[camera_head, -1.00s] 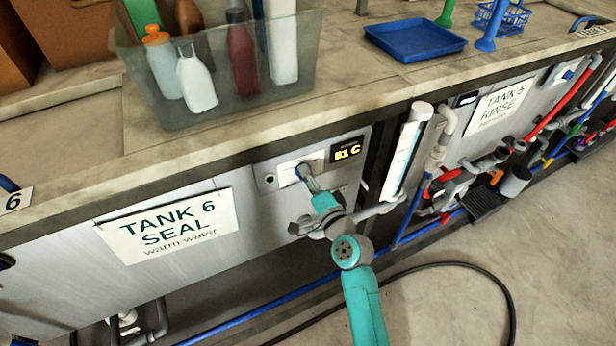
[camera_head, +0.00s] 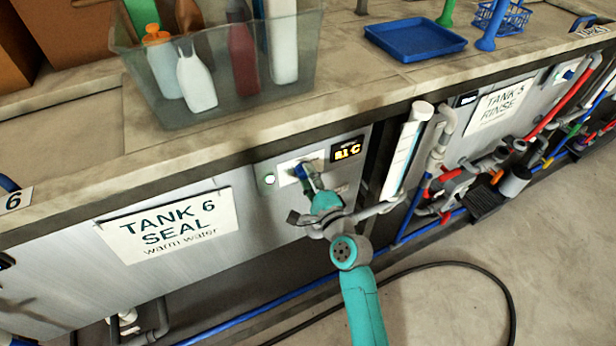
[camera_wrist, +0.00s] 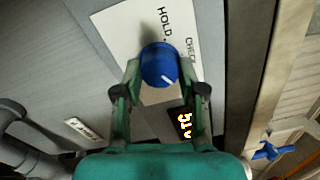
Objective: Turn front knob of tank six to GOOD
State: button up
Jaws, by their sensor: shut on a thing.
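The blue round front knob (camera_head: 301,171) sits on a white plate on the tank six control panel. In the wrist view the knob (camera_wrist: 159,64) has a white pointer line toward the lower right. The words HOLD and CHECK show on its plate (camera_wrist: 122,30); I cannot see the word GOOD. My gripper (camera_wrist: 160,72) is shut on the knob, one finger on each side. In the head view my gripper (camera_head: 309,180) reaches up to the panel from below and partly covers the knob. The TANK 6 SEAL sign (camera_head: 168,226) is left of it.
A lit yellow display (camera_head: 347,151) is right of the knob, and a small round pale light (camera_head: 269,180) is left of it. The counter edge overhangs above. A white vertical tube (camera_head: 407,155) and pipes stand to the right. A black hose (camera_head: 455,264) lies on the floor.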

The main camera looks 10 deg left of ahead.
jog(key=shift+f, duration=0.1)
jog(key=o, duration=1.1)
jog(key=shift+o, duration=0.2)
jog(key=v, duration=1.2)
